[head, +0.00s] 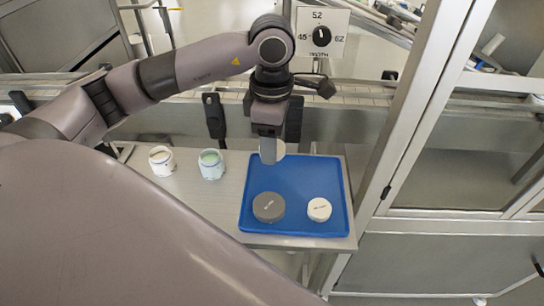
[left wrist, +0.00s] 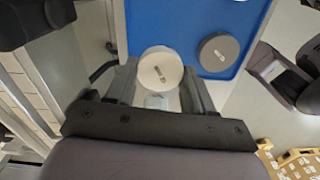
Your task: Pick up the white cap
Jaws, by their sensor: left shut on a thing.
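A white cap (left wrist: 160,68) with a small grey label sits between the two fingers of my left gripper (left wrist: 161,88) in the left wrist view. My left gripper is shut on it. In the head view the left gripper (head: 269,152) points down at the back edge of the blue tray (head: 247,222), and the held cap (head: 279,150) is partly hidden behind its finger. I cannot tell how high the cap is above the tray. A second white cap (head: 319,209) lies at the front right of the tray. My right gripper is not in view.
A grey cap (head: 269,207) lies at the front left of the tray. A metal frame post (head: 385,165) rises close on the right.

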